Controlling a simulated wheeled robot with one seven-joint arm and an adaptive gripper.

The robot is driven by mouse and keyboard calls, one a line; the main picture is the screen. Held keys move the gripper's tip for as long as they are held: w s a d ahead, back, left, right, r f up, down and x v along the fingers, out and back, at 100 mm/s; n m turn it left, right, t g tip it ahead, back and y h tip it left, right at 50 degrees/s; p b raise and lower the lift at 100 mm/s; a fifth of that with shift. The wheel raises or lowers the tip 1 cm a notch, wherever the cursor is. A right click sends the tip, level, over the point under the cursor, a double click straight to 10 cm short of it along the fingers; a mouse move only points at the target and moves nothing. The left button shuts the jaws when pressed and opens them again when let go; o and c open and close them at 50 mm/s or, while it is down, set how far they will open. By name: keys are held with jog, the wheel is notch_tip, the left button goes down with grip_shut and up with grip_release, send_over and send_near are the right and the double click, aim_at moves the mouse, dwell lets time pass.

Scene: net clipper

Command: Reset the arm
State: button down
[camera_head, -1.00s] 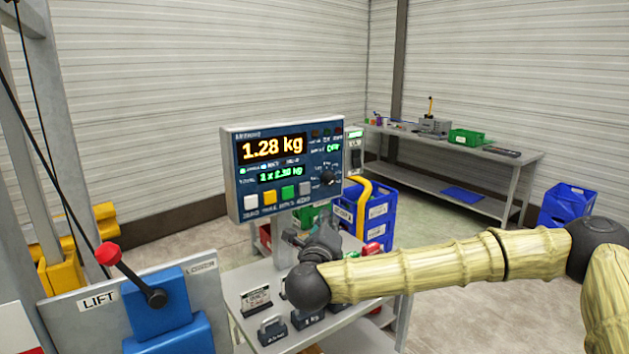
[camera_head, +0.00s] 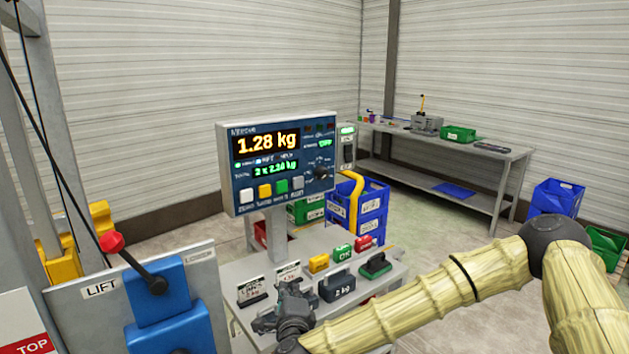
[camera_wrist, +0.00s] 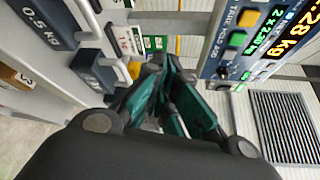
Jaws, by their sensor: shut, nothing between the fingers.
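My arm, with bamboo-like links, reaches in from the right of the head view. My gripper (camera_head: 268,322) is at the lower middle of that view, above the near part of the small grey table (camera_head: 228,280). In the wrist view my gripper (camera_wrist: 172,92) shows dark fingers with teal inner faces, brought together with nothing held between them. The scale display (camera_head: 277,165) reads 1.28 kg and stands behind and above my gripper. It also shows at the upper right of the wrist view (camera_wrist: 255,40).
A 2 kg weight (camera_head: 337,286) and several small coloured items stand on the table right beside my gripper. A blue lift lever box (camera_head: 158,290) with a red knob is at the left. Blue crates (camera_head: 370,210) stand behind.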

jog(key=s+d+f+n+g+y, duration=0.1)
jog(key=s+d+f+n+g, duration=0.2)
jog(key=s+f, duration=0.6)
jog(key=s+f+n+g, duration=0.3)
jog(key=s+f+n, duration=0.25)
jog(key=f, duration=0.55)
jog(key=s+d+f+n+g+y, duration=0.1)
jog(key=s+d+f+n+g, duration=0.2)
jog(key=s+f, duration=0.6)
jog(key=s+d+f+n+g+h, duration=0.2)
jog(key=s+d+f+n+g, duration=0.1)
jog(key=s+d, duration=0.7)
jog(key=s+d+f+n+g+h, duration=0.2)
jog(key=s+d+f+n+g, duration=0.2)
jog(key=s+d, duration=0.6)
notch_tip(320, 180, down, 2)
jog(key=d+n, duration=0.1)
jog(key=d, duration=0.1)
jog(key=shift+s+d, duration=0.3)
jog(key=shift+d, duration=0.1)
